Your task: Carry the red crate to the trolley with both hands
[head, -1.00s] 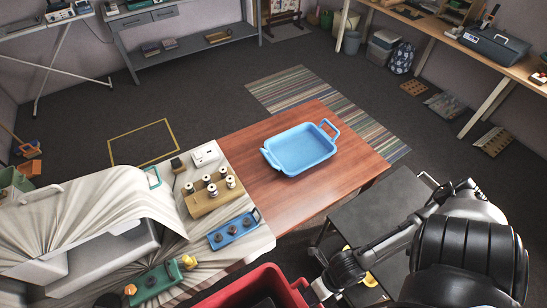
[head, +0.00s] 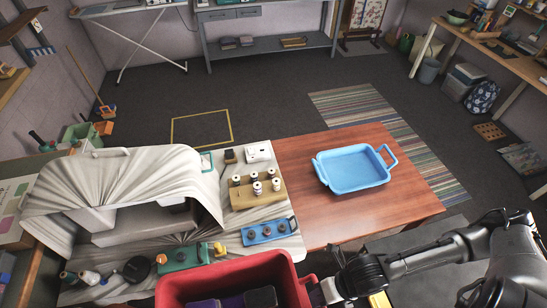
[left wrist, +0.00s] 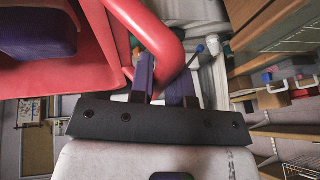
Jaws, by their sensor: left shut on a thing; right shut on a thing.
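The red crate (head: 222,270) is at the bottom edge of the head view, close to my body, with dark purple and black things inside it. Its lower part is cut off by the frame. My right gripper (head: 318,291) is shut on the crate's right end. In the left wrist view, my left gripper (left wrist: 165,88) is shut on the red handle of the crate (left wrist: 60,85). My left gripper does not show in the head view. A dark grey flat top (head: 415,237) shows beyond my right arm; I cannot tell if it is the trolley.
A wooden table (head: 300,200) with a blue tray (head: 352,184) stands ahead. To its left, a cloth-covered table holds a wooden spool rack (head: 256,205), a blue holder (head: 266,237) and a green holder (head: 184,258). Open floor with a yellow outline (head: 231,127) lies beyond.

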